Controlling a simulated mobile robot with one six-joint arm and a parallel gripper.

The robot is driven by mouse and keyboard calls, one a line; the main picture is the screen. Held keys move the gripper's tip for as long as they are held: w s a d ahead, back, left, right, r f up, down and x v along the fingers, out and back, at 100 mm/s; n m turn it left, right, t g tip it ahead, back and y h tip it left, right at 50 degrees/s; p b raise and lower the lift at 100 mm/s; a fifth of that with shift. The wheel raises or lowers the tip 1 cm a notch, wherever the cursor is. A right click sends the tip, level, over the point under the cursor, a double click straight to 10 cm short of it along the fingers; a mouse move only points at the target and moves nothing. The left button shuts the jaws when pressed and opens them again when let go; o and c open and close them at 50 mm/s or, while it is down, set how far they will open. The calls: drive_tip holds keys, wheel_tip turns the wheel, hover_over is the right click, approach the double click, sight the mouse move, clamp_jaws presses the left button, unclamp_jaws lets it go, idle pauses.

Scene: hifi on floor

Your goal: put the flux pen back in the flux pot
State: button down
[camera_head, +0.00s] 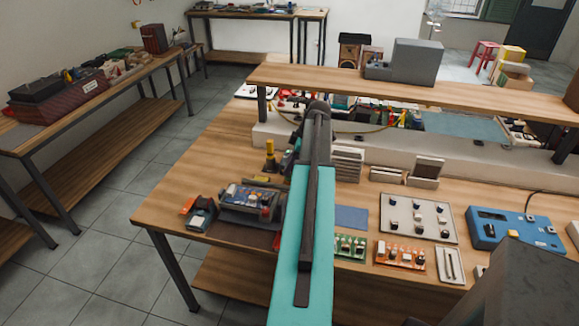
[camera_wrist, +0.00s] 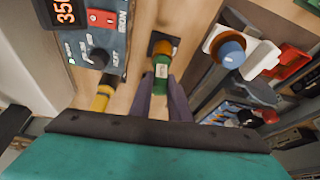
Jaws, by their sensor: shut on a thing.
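In the wrist view my gripper (camera_wrist: 162,92) has its two dark purple fingers on either side of a green, labelled cylinder, which I take to be the flux pen (camera_wrist: 161,76). My gripper is shut on it. An orange-brown part and a dark square show at the pen's far end; I cannot tell whether they belong to the pen or to something beyond it. I cannot make out the flux pot for certain. In the head view my own arm hides the gripper and the pen.
A control unit with a red display (camera_wrist: 65,12) and a yellow-and-black plug (camera_wrist: 103,95) is close on the left. A blue-topped round thing (camera_wrist: 229,50) is on the right. In the head view a shelf (camera_head: 400,92) spans the bench, and a blue meter (camera_head: 512,228) lies right.

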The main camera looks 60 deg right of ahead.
drive_tip(key=c, duration=1)
unclamp_jaws()
drive_tip(key=shift+r+p, duration=1.6)
drive_tip(key=shift+r, duration=1.9)
